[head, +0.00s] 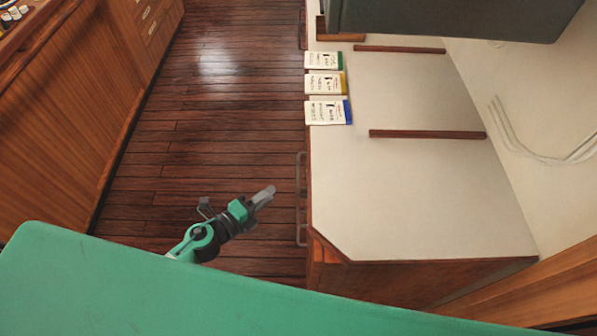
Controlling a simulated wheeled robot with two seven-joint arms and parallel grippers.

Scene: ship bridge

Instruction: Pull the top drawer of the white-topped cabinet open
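The white-topped cabinet (420,205) stands on the right, with a brown wooden edge. Its drawer front faces left and is seen almost edge-on from above. Two dark bar handles stick out from that side, a farther handle (299,172) and a nearer handle (300,222). I cannot tell which belongs to the top drawer; no drawer is visibly pulled out. My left gripper (266,196) is over the floor left of the handles, pointing right toward them. A gap shows between it and the handles in the picture. Whether its fingers are apart is unclear. My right gripper is out of view.
Three labelled cards or booklets, green-edged (323,60), yellow-edged (325,83) and blue-edged (328,112), lie along the cabinet top's left edge. Wooden strips (427,134) cross the top. A dark box (450,18) overhangs the far end. The plank floor (215,120) is clear between the cabinet and the wooden counter (60,110).

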